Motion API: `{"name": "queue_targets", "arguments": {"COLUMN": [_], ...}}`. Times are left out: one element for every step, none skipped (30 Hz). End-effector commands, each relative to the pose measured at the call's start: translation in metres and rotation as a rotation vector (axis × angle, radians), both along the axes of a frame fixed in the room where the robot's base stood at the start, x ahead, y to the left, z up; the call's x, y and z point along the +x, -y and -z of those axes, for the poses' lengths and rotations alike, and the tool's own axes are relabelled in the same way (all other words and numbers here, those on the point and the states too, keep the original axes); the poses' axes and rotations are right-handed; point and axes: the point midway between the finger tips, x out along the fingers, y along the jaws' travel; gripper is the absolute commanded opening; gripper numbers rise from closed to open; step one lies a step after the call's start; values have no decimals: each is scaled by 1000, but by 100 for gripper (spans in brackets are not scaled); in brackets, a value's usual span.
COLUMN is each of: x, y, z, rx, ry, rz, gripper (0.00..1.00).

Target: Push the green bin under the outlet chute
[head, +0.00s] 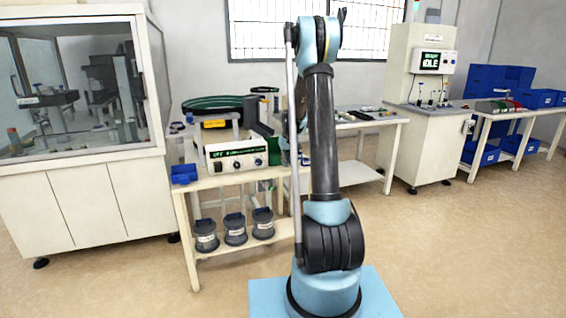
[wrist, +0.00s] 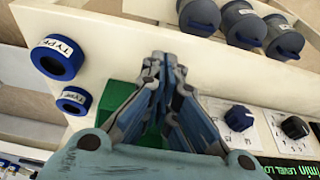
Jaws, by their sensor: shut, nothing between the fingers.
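The green bin (wrist: 122,97) shows in the wrist view as a green block on the pale bench top, left of my gripper and partly covered by its finger. My gripper (wrist: 165,62) is shut and empty, pointing up the picture, close beside the bin; I cannot tell whether they touch. In the head view a green patch (head: 274,152), likely the bin, shows right of the control box, partly hidden by my arm. My gripper is mostly hidden there.
The control box (head: 237,157) with knobs stands on the bench near the bin. A dark green bowl feeder (head: 212,103) stands behind it. A blue bin (head: 184,173) sits at the bench's left end. Several lidded grey pots (head: 235,230) stand on the lower shelf.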

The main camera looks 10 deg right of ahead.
Motion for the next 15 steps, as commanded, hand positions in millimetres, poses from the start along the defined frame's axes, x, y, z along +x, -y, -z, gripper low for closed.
{"name": "queue_targets", "arguments": {"x": [-3, -4, -6, -8, -9, -11, -13, -14, -16, -17, -18, -20, -21, -22, -24], "y": [2, 2, 2, 1, 1, 1, 1, 1, 1, 1, 2, 2, 2, 2, 2], "z": [-9, -15, -21, -26, -31, -38, -43, -48, -54, -59, -64, -69, -73, -77, -81], "rx": [0, 0, 0, 0, 0, 0, 0, 0, 1, 1, 0, 0, 0, 0, 0], "ry": [0, 0, 0, 0, 0, 0, 0, 0, 0, 0, 0, 0, 0, 0, 0], "rz": [1, 1, 1, 0, 0, -1, -1, -1, -1, -1, -2, -2, -2, -2, -2], "gripper": [0, 0, 0, 0, 0, 0, 0, 0, 0, 0, 0, 0, 0, 0, 0]}}
